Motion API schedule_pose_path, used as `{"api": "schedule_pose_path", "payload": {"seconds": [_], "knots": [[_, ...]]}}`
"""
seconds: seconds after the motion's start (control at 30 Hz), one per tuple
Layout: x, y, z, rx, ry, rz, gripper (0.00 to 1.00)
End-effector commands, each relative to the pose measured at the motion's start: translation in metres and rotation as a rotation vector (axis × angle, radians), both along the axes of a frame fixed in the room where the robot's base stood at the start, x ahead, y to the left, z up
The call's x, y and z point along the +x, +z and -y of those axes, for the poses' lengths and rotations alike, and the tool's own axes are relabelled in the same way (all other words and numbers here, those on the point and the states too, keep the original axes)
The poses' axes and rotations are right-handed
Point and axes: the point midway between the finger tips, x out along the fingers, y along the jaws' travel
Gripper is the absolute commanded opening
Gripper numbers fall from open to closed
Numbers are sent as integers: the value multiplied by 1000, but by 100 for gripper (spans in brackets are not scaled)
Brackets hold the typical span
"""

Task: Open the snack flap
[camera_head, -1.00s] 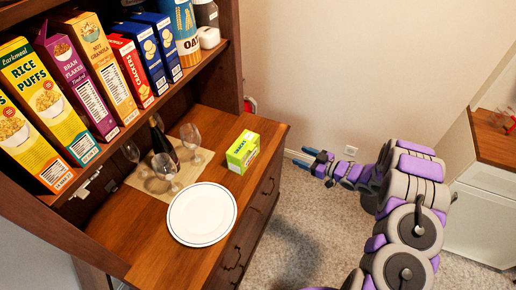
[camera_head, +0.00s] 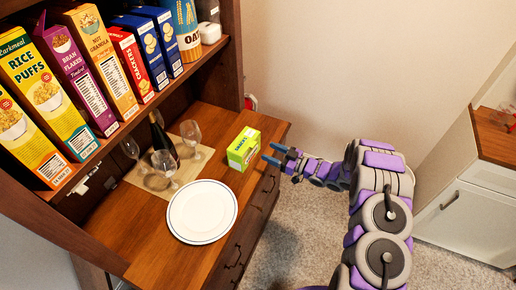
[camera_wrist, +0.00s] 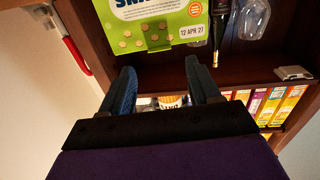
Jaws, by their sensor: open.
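The green snack box (camera_head: 243,149) stands on the wooden counter of the hutch, near its right end. In the wrist view the snack box (camera_wrist: 158,22) is at the top, partly cut off, with a date label and a green tab at its edge. My gripper (camera_head: 274,155) is just right of the box in the head view, apart from it. In the wrist view my gripper (camera_wrist: 165,82) shows two blue fingers spread apart with nothing between them. Whether the flap is open cannot be told.
A white plate (camera_head: 202,211), a dark bottle (camera_head: 162,138) and several glasses stand on the counter (camera_head: 160,262) left of the box. Cereal boxes line the shelf above. A white cabinet (camera_head: 470,215) stands at the far right. The floor beside the hutch is clear.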

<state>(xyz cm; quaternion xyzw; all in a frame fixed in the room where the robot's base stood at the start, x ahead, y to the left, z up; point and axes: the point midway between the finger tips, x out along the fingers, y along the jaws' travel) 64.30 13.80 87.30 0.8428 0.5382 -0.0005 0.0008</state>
Motion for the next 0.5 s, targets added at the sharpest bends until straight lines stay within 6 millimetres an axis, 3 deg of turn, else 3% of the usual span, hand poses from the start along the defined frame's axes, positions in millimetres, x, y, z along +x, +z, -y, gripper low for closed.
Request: {"api": "schedule_pose_path", "payload": {"seconds": [0.2,0.5], "knots": [[15,-2,-37,0,3,0,62],[26,-1,-58,-2,0,-1,62]]}}
